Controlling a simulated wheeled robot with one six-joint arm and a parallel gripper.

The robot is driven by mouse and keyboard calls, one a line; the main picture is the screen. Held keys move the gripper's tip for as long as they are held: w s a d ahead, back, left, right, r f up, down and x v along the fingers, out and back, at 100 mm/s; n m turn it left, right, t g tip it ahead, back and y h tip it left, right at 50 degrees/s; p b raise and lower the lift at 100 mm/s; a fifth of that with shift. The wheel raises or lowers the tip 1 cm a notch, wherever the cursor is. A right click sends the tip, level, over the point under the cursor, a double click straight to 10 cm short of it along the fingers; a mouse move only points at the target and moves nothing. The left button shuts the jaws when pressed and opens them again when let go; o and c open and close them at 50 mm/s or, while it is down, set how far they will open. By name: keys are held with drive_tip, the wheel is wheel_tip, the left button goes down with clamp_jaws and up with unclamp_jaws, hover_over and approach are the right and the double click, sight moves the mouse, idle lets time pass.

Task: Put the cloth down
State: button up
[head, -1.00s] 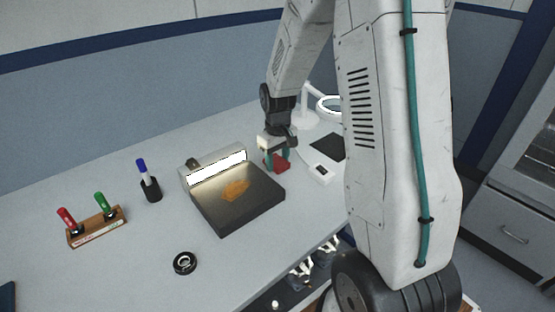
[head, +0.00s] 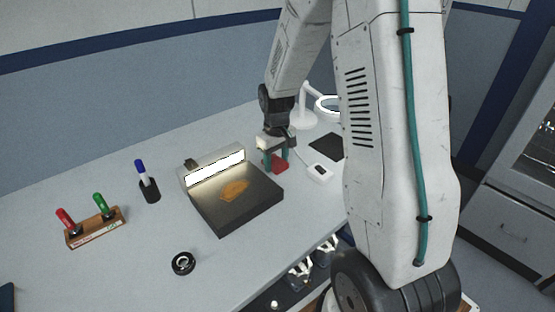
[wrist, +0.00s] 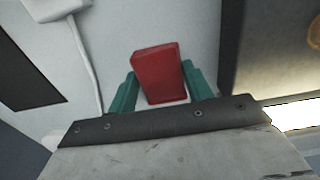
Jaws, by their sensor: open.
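The red cloth (head: 281,165), a folded block-like piece, lies on the light grey bench just right of the black inspection plate in the head view. In the wrist view the cloth (wrist: 158,74) sits between my two teal fingers and extends past their tips. My gripper (head: 277,161) is open around the cloth, pointing down, with a finger on either side. A narrow gap shows beside the right finger in the wrist view; contact at the left finger is hard to tell.
The dark plate (head: 236,209) with a lit bar and an orange-brown smear is close on the left. A small white device (head: 320,173) and a black mat (head: 327,146) are on the right. A ring-lamp (head: 304,118) stands behind.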

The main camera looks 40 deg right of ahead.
sight(276, 162)
drive_tip(key=shift+s+a+f, duration=0.15)
drive_tip(key=shift+a+f, duration=0.05)
drive_tip(key=shift+f, duration=0.05)
wheel_tip(276, 162, up, 13)
drive_tip(key=s+a+r, duration=0.8)
drive_tip(key=s, duration=0.3)
drive_tip(key=s+a, duration=0.2)
drive_tip(key=s, duration=0.6)
drive_tip(key=s+a+r+m+t, duration=0.1)
drive_tip(key=s+a, duration=0.2)
drive_tip(key=s, duration=0.5)
drive_tip(key=shift+r, duration=0.2)
drive_tip(key=shift+o, duration=0.5)
drive_tip(key=shift+d, duration=0.1)
